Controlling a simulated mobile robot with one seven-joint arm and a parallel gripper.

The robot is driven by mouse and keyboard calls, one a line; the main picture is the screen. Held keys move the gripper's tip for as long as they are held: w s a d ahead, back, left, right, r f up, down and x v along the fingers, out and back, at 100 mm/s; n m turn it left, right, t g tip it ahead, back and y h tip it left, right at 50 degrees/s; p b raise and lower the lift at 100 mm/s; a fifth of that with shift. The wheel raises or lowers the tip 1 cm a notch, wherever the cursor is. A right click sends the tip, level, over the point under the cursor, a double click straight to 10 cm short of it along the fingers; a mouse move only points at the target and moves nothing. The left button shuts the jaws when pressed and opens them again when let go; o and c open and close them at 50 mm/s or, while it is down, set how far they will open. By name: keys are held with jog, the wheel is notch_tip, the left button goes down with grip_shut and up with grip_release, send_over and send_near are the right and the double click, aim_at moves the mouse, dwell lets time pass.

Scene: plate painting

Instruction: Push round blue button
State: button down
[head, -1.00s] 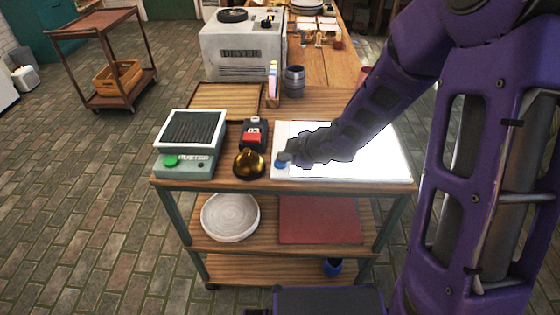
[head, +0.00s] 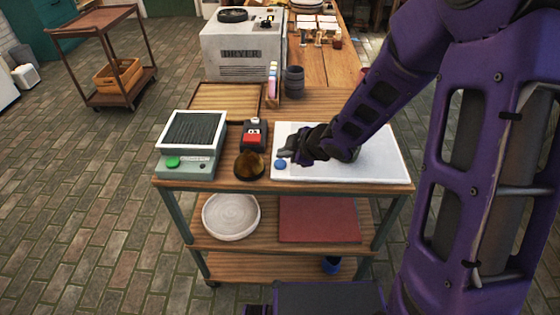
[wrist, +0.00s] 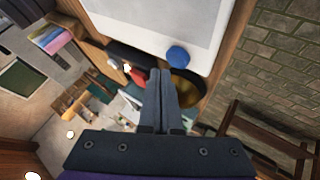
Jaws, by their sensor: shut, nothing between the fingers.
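The round blue button (head: 280,163) sits at the front left corner of a flat white light panel (head: 350,170) on the cart top. The panel looks pale grey and unlit. In the wrist view the button (wrist: 178,56) shows whole, on the corner of the panel (wrist: 150,18). My gripper (head: 285,154) is shut and empty, with its tips just above and behind the button in the head view. In the wrist view the shut fingertips (wrist: 160,73) lie beside the button, and a gap seems to separate them.
A green-buttoned device with a dark ribbed top (head: 192,135) stands at the left.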

aim_at(284, 165)
notch_tip(284, 165, up, 6)
jog(key=p, duration=0.6)
dwell(0.4)
